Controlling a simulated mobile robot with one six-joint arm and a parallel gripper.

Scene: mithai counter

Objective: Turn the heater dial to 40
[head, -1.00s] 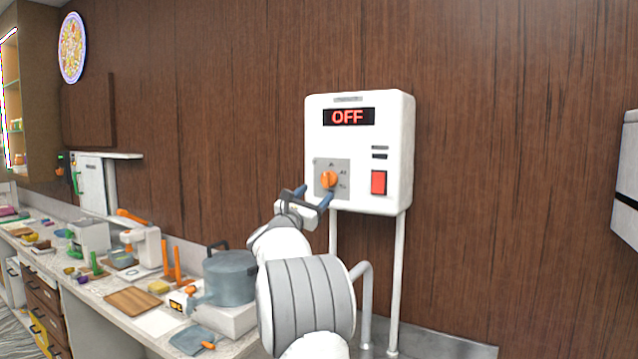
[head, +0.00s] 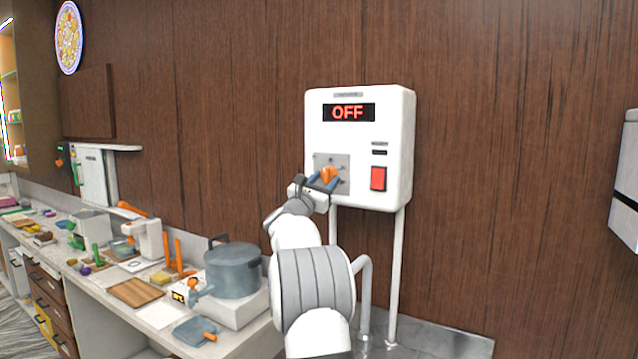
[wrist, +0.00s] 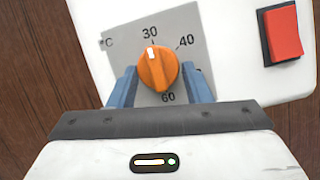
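The white wall heater (head: 395,150) hangs on the wood wall, and its display (head: 348,112) reads OFF in red. Its orange dial (head: 329,175) sits on a grey plate at the lower left of the front. In the wrist view the dial (wrist: 157,68) has a white mark that points up at 30; 40 is to the upper right and 60 below. My gripper (wrist: 160,86) is open, with one blue finger on each side of the dial. I cannot tell whether the fingers touch it.
A red switch (head: 378,178) is right of the dial; it also shows in the wrist view (wrist: 283,33). White pipes run down below the heater. A counter at left holds a grey pot (head: 232,270) and several small items.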

